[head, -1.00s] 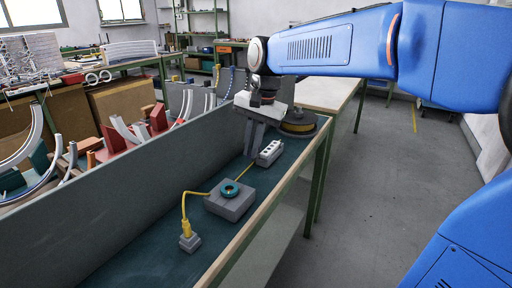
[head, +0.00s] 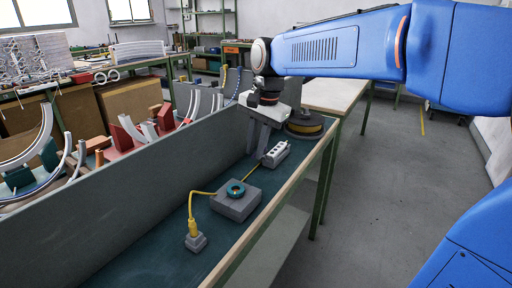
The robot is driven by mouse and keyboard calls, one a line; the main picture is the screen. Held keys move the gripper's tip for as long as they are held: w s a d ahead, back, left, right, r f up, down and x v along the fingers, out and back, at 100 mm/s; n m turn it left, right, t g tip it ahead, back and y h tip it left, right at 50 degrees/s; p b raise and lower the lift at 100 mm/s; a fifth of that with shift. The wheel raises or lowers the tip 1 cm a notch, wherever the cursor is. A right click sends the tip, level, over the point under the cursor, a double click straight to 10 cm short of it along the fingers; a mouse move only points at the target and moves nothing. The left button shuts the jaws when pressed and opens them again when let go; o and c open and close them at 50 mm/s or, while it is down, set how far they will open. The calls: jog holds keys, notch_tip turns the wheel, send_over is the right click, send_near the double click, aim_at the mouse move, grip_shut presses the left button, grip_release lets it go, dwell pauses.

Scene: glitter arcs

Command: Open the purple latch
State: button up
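No purple latch can be made out in the head view. My gripper (head: 259,148) hangs from the blue arm with its grey fingers pointing down over the far part of the teal bench top (head: 165,262). It is just behind and left of a white power strip (head: 277,154). The fingers are small and seen at a slant, so I cannot tell whether they are open or shut. Nothing shows clearly between them.
A grey block with a teal ring (head: 236,190) and a yellow cable on a grey socket (head: 195,240) stand on the bench. A yellow-and-dark reel (head: 305,126) is beyond. A grey panel (head: 110,205) walls the left side. The floor at right (head: 390,200) is clear.

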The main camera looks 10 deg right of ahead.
notch_tip(320, 180, up, 17)
jog(key=s+d, duration=0.2)
jog(key=shift+s+d, duration=0.15)
jog(key=shift+s, duration=0.1)
dwell(0.4)
jog(key=s+d+f+n+t, duration=0.1)
jog(key=s+d+f+n, duration=0.3)
jog(key=s+f, duration=0.7)
jog(key=s+d+f+n+t+h, duration=0.1)
jog(key=s+d+f+n, duration=0.4)
jog(key=s+f, duration=0.6)
notch_tip(320, 180, down, 7)
jog(key=shift+d+f+t+h, duration=0.1)
jog(key=shift+d+t+h, duration=0.35)
jog(key=shift+d, duration=0.75)
